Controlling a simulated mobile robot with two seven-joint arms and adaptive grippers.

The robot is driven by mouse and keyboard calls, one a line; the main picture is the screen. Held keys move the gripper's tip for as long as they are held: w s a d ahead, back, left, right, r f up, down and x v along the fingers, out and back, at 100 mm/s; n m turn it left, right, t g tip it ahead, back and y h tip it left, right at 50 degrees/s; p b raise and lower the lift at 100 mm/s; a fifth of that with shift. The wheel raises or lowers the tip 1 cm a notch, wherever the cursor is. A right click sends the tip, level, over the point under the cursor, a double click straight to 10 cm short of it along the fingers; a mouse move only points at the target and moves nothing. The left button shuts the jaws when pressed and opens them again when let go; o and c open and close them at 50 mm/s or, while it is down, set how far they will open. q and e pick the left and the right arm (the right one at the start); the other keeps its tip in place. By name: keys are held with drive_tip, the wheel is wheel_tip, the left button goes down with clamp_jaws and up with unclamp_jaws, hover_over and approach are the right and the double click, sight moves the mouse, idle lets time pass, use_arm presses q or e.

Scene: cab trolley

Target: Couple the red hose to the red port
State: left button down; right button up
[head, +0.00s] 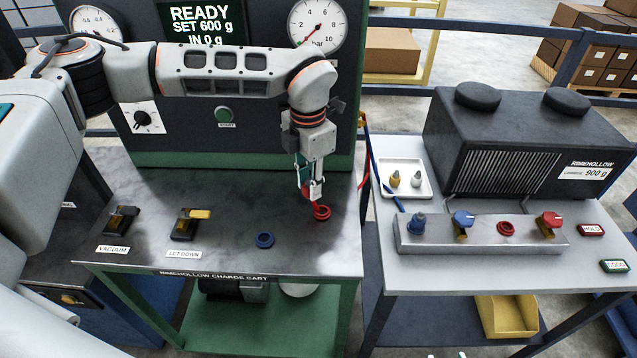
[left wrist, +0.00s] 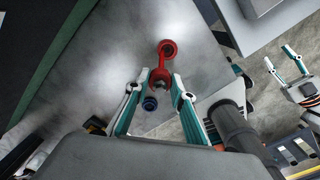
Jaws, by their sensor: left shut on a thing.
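The red port (head: 507,229) is a red ring on the grey manifold block (head: 480,240) on the right-hand table. My left gripper (head: 316,192) points down over the front right part of the metal cart top. It is shut on the red hose end (left wrist: 160,75), which is mostly hidden by the fingers in the head view. Red hose (head: 363,180) shows at the cart's right edge. My right gripper (left wrist: 280,58) shows in the left wrist view with its fingers apart and empty.
A blue ring (head: 264,240) lies left of the red one. The manifold carries a blue fitting (head: 417,223), a blue knob (head: 463,218) and a red knob (head: 551,218). A white tray (head: 404,190) and a black unit (head: 530,140) stand behind. A gap separates cart and table.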

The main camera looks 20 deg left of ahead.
use_arm(q)
drive_tip(key=s+a+r+m, duration=0.1)
drive_tip(key=s+m, duration=0.3)
drive_tip(key=m, duration=1)
drive_tip(key=s+a+r+m, duration=0.1)
drive_tip(key=s+a+m, duration=0.3)
drive_tip(key=m, duration=1)
drive_tip(key=shift+s+a+m, duration=0.25)
drive_tip(key=shift+m, duration=0.15)
